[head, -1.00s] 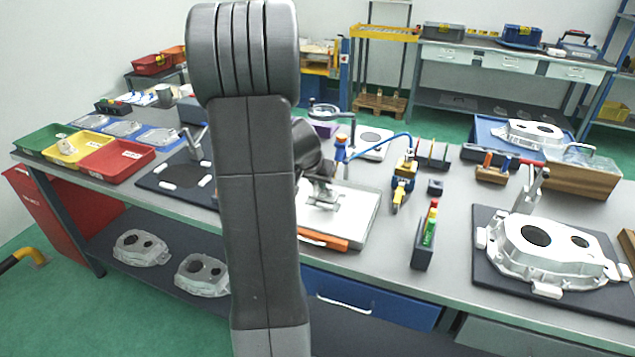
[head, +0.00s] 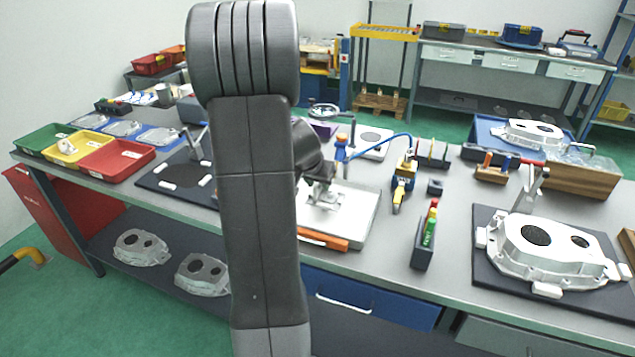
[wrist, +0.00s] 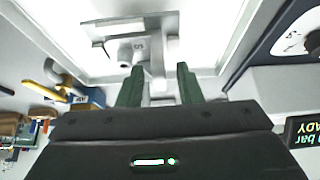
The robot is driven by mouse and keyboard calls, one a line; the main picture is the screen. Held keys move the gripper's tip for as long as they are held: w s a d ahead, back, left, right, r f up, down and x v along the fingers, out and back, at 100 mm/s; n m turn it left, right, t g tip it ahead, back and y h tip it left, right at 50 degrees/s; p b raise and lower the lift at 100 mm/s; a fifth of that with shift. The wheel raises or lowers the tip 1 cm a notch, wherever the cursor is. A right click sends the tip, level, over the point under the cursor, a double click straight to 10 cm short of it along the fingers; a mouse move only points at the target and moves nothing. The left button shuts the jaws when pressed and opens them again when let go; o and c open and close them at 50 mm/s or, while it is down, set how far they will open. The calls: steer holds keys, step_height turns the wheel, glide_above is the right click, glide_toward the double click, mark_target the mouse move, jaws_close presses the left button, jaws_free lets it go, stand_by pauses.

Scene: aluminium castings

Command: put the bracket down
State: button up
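The bracket (wrist: 157,62) is a pale metal piece with a long flat bar and an upright part. In the wrist view it shows over the bright surface of the white tray (wrist: 215,25), with part of it between my fingers. My gripper (wrist: 159,72) has two dark green fingers, one on each side of the bracket. I cannot tell whether they touch it or stand slightly clear. In the head view the tray (head: 357,212) is on the bench, and my arm hides most of the gripper and bracket.
A dark holder with coloured pieces (head: 424,245) and a blue-and-yellow tool (head: 402,183) stand to the right. A large casting (head: 550,255) sits on a dark mat further right. Red, yellow and green bins (head: 118,158) are left.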

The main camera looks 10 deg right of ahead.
steer(key=v, duration=1.2)
steer(key=shift+f, duration=0.1)
steer(key=x, duration=1.1)
steer(key=shift+d+f, duration=0.1)
steer(key=shift+f, duration=0.05)
steer(key=shift+w+d+f+b, duration=0.1)
steer(key=shift+w+f+b, duration=0.15)
steer(key=shift+f+b, duration=0.25)
steer(key=shift+r+p, duration=0.2)
steer(key=shift+p, duration=0.25)
